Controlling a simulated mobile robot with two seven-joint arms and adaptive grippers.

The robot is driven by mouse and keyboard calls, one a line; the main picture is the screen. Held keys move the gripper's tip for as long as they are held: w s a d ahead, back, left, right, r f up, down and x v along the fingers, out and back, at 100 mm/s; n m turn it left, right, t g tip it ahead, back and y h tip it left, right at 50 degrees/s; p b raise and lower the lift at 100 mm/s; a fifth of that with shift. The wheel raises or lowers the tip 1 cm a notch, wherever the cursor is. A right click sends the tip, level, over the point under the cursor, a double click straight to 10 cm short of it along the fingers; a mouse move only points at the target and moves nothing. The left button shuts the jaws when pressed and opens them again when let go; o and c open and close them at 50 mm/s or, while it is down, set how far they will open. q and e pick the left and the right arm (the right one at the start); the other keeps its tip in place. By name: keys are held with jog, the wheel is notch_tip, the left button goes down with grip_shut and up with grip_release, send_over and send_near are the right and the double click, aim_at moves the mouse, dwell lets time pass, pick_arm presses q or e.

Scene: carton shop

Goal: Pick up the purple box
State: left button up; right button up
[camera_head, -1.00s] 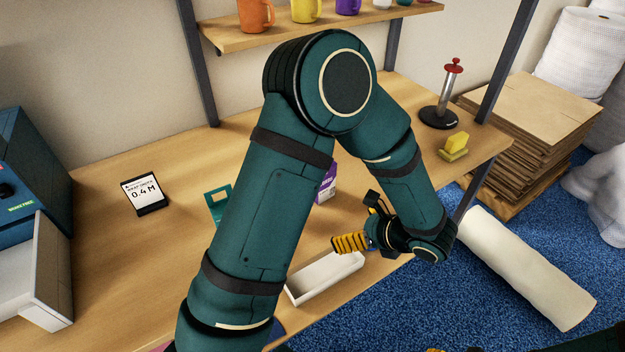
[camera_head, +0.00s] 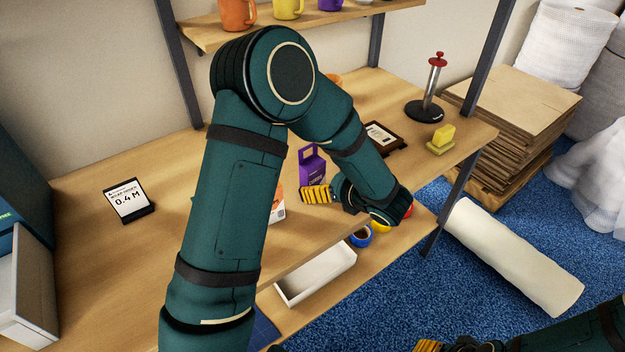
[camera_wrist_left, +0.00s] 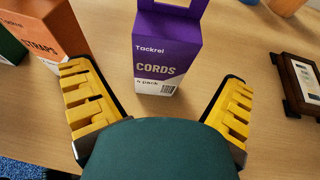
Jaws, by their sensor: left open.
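The purple box (camera_head: 311,167) stands upright on the table in the head view, partly hidden by my left arm and gripper. In the left wrist view the purple box (camera_wrist_left: 167,50) has a handle loop on top, the word CORDS and a white lower part. My left gripper (camera_head: 318,194) is just in front of it. In the wrist view my left gripper (camera_wrist_left: 160,108) is open, its yellow fingers apart, with the box ahead between them and no contact visible. My right gripper (camera_head: 430,346) shows only at the bottom edge of the head view.
An orange STRAPS box (camera_wrist_left: 45,32) stands left of the purple box in the wrist view. A dark framed stand (camera_wrist_left: 300,85) is to the right. A white tray (camera_head: 318,275) lies below the table's front edge. Mugs (camera_head: 238,14) stand on the shelf above.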

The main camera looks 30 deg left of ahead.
aim_at(317, 177)
pick_arm(q)
jog(key=x, duration=0.4)
jog(key=shift+w+a+b, duration=0.1)
jog(key=shift+a+b, duration=0.1)
jog(key=shift+b, duration=0.15)
jog(key=c, duration=1.3)
